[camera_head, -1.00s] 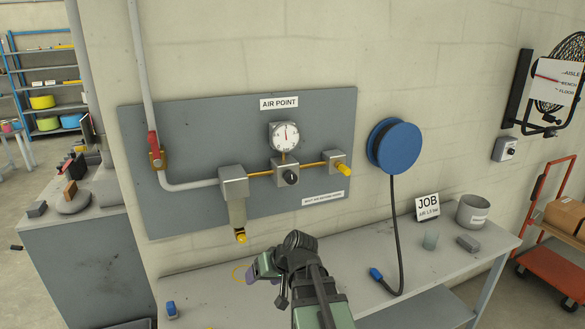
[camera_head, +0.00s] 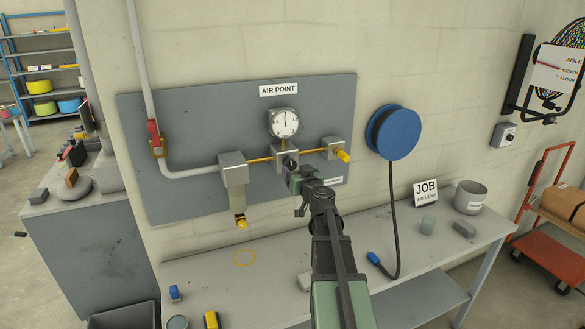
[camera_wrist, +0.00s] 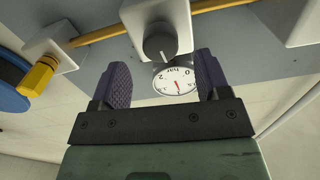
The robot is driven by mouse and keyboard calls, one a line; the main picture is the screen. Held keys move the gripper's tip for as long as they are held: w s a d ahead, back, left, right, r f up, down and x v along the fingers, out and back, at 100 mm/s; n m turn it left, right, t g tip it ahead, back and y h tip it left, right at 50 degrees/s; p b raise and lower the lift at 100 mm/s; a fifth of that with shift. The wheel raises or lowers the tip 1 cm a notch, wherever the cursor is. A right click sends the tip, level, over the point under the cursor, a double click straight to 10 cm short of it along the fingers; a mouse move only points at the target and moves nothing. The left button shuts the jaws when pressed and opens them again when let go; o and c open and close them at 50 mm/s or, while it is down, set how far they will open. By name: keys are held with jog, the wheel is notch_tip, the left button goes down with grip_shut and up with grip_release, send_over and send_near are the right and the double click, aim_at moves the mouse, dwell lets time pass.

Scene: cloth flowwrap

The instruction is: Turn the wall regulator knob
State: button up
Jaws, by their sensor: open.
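The regulator knob is a small dark round knob on a grey block under the gauge on the wall panel. In the wrist view the knob (camera_wrist: 160,48) lies just beyond and between the two fingers. In the head view the knob (camera_head: 291,161) shows just above my gripper, partly hidden by it. My gripper (camera_head: 293,180) is raised in front of the panel. In the wrist view my gripper (camera_wrist: 163,82) is open, with dark purple ridged pads apart and nothing between them. The white round gauge (camera_head: 284,123) sits above the knob, its needle pointing about straight up.
The grey panel (camera_head: 200,120) carries a brass pipe (camera_head: 312,152), a filter bowl, a yellow-tipped outlet (camera_head: 342,156) and a red-handled valve (camera_head: 155,138). A blue hose reel (camera_head: 400,134) hangs to the right. The bench (camera_head: 270,281) below holds a JOB card (camera_head: 426,192) and small items.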

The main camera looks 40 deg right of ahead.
aim_at(292, 166)
jog(key=x, duration=0.3)
jog(key=shift+w+d, duration=0.1)
jog(key=shift+w, duration=0.3)
jog(key=c, duration=0.9)
jog(key=shift+m, duration=0.4)
jog(key=m, duration=0.9)
jog(key=shift+m, duration=0.4)
jog(key=shift+s+m, duration=0.1)
jog(key=shift+m, duration=1.9)
